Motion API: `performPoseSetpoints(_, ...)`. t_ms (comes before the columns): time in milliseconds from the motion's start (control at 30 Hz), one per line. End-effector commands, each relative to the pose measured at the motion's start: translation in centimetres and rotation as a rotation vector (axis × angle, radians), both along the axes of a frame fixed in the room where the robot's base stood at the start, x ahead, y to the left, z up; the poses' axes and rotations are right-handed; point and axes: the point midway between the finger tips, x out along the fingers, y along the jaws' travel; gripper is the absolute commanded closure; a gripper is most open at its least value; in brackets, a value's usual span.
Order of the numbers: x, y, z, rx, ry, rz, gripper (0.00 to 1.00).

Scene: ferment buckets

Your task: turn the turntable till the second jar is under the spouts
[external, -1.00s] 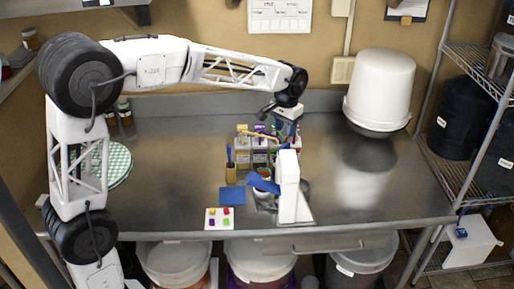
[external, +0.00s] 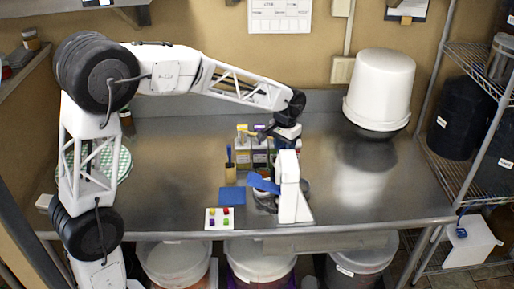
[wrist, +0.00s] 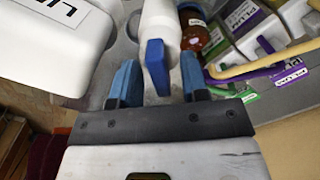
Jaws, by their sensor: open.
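My gripper (wrist: 160,86) is open, its two blue fingertips apart with a blue tapered piece (wrist: 156,64) between them in the wrist view. I cannot tell whether they touch it. A white cylinder (wrist: 160,20) sits just beyond the piece. In the external view my gripper is low behind the white upright stand (external: 290,190), its fingers hard to make out. A blue arm (external: 263,183) sticks out left from the stand above a round base, largely hidden. In the wrist view an amber jar (wrist: 194,32) lies right of the cylinder. I cannot tell which jar is the second one.
A rack of colored-label bottles (external: 243,156) stands behind the stand. A blue mat (external: 232,196) and a white board with colored buttons (external: 219,218) lie left. A white bucket (external: 379,87) stands back right. The table's right side is mostly clear.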

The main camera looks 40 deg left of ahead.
Motion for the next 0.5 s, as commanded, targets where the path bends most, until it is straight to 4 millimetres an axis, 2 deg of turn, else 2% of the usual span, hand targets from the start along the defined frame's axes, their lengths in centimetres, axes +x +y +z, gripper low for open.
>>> performPoseSetpoints(333,-0.01,0.00,-0.26,0.000,0.000,0.000,0.58)
performPoseSetpoints(500,-0.01,0.00,-0.24,0.000,0.000,0.000,0.83)
